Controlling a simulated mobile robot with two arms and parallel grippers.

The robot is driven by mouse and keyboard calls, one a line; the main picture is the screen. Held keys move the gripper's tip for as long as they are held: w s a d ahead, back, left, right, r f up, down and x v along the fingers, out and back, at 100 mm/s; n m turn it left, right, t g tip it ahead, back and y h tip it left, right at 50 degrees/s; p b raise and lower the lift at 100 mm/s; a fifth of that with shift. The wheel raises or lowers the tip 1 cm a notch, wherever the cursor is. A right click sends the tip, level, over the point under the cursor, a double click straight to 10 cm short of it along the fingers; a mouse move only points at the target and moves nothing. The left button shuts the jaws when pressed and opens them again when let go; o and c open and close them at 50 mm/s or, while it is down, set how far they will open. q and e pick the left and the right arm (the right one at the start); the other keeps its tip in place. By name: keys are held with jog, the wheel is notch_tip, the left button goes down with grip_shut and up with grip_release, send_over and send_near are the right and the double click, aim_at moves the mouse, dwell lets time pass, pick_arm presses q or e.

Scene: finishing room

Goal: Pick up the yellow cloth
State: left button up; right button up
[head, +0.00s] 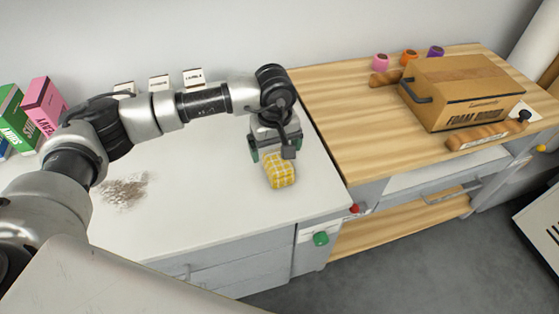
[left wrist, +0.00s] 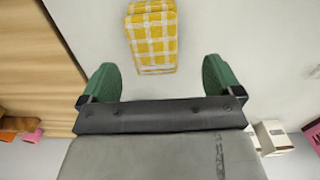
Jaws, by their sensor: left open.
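The yellow cloth (head: 281,172) is a folded yellow and white checked bundle. It lies on the white counter near its right end. In the left wrist view the cloth (left wrist: 152,38) is ahead of the jaws, roughly centred between them. My left gripper (head: 272,153) is just behind the cloth in the head view, pointing down. In the left wrist view its two green fingertips (left wrist: 161,78) are wide apart with nothing between them. I cannot tell the exact height of the fingers above the counter. My right gripper is not in view.
A wooden worktop (head: 340,120) adjoins on the right, with a cardboard box (head: 462,92), several coloured spools and brown rolls. A brown smudge (head: 124,190) marks the white counter (head: 205,215). Pink (head: 44,104) and green boxes stand at the far left, small white cards (head: 159,83) along the wall.

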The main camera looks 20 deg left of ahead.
aim_at(278, 160)
pick_arm(q)
jog(key=shift+s+f, duration=0.1)
jog(key=shift+f, duration=0.75)
jog(key=shift+d+f, duration=0.1)
jog(key=shift+f, duration=0.3)
jog(key=f, duration=0.1)
jog(key=f+p, duration=0.1)
jog(key=f, duration=0.1)
jog(key=shift+w+d+f, duration=0.2)
jog(key=shift+f, duration=0.6)
jog(key=shift+c, duration=0.9)
jog(key=shift+w, duration=0.1)
jog(key=c, duration=0.8)
jog(key=shift+c, duration=0.2)
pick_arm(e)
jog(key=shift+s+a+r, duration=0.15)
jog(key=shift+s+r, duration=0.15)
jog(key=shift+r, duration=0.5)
